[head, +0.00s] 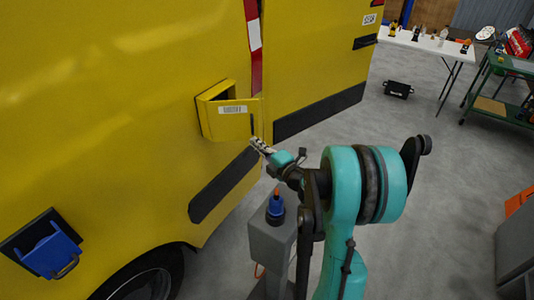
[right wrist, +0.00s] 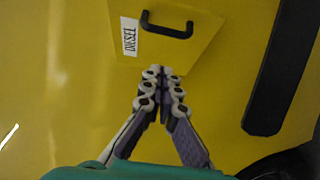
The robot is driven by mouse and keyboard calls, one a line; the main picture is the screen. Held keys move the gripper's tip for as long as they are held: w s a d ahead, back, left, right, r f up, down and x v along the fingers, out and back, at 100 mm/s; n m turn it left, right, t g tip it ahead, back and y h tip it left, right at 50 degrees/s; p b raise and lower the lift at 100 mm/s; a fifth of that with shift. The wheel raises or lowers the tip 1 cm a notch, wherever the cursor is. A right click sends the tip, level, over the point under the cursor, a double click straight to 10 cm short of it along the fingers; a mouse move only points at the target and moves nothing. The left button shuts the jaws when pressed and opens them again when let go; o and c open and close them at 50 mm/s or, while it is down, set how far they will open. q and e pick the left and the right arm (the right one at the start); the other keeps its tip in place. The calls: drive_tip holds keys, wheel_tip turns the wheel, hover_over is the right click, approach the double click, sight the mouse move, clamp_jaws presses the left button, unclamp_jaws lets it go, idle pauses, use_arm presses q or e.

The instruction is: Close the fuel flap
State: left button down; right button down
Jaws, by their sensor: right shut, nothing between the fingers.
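The fuel flap (head: 232,121) is a yellow panel on the side of a yellow van, standing open, swung out from its recess. In the right wrist view the flap (right wrist: 195,50) shows a DIESEL label and a black handle. My right gripper (head: 257,143) is shut and empty, close to the flap's lower right corner. In the wrist view its fingertips (right wrist: 161,70) appear at the flap's lower edge; I cannot tell whether they touch. My left gripper is not in view.
A blue flap (head: 50,256) with a handle hangs lower left on the van (head: 120,90). A grey post (head: 268,240) with a blue and orange item stands below my right gripper. A white table (head: 425,42) and green cart (head: 510,64) stand back right. Floor between is mostly clear.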

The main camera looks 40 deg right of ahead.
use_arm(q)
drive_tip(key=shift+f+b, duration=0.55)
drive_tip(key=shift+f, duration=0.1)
use_arm(e)
drive_tip(key=shift+w+d, duration=0.45)
drive_tip(key=shift+w, duration=0.35)
drive_tip(key=shift+w+d, duration=0.4)
drive_tip(key=shift+w, duration=0.35)
drive_tip(key=shift+w+d, duration=0.45)
drive_tip(key=shift+w, duration=0.35)
